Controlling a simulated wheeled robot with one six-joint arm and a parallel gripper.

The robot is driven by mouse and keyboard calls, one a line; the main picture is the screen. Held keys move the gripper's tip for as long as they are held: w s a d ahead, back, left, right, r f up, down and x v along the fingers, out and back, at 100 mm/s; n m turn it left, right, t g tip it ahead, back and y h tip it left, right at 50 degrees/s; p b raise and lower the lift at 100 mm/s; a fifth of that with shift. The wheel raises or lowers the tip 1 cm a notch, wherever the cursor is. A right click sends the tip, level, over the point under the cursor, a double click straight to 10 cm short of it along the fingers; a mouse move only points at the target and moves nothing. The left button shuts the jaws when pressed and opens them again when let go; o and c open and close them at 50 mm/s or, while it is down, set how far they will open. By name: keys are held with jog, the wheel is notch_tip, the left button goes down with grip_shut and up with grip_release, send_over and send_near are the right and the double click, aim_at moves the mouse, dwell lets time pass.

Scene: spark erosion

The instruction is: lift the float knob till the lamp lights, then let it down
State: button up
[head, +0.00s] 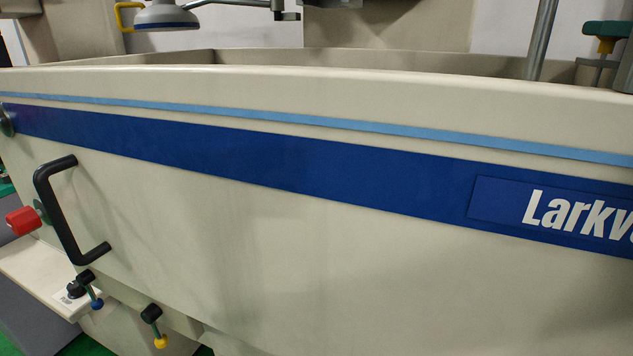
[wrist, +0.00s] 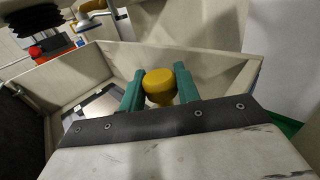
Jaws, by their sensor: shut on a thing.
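In the wrist view the two green fingers of my gripper (wrist: 159,88) stand on either side of the round yellow float knob (wrist: 160,84) and are shut on it. The knob's lower part and whatever carries it are mostly hidden behind my gripper. In the head view a green finger-like piece at the top right corner, over a yellow piece (head: 606,45) on a thin rod, looks like the same grip. I cannot make out the lamp, nor tell whether it is lit.
The cream tank front (head: 300,230) with its blue band fills the head view. A black handle (head: 55,210) and a red knob (head: 22,221) are at its left. In the wrist view, tank walls (wrist: 215,62) surround the knob, and a red part (wrist: 36,52) is at upper left.

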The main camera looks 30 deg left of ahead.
jog(key=shift+r, duration=0.95)
jog(key=shift+f, duration=0.2)
dwell(0.9)
jog(key=shift+f, duration=1.05)
jog(key=o, duration=0.7)
jog(key=shift+o, duration=0.2)
jog(key=shift+v, duration=3.95)
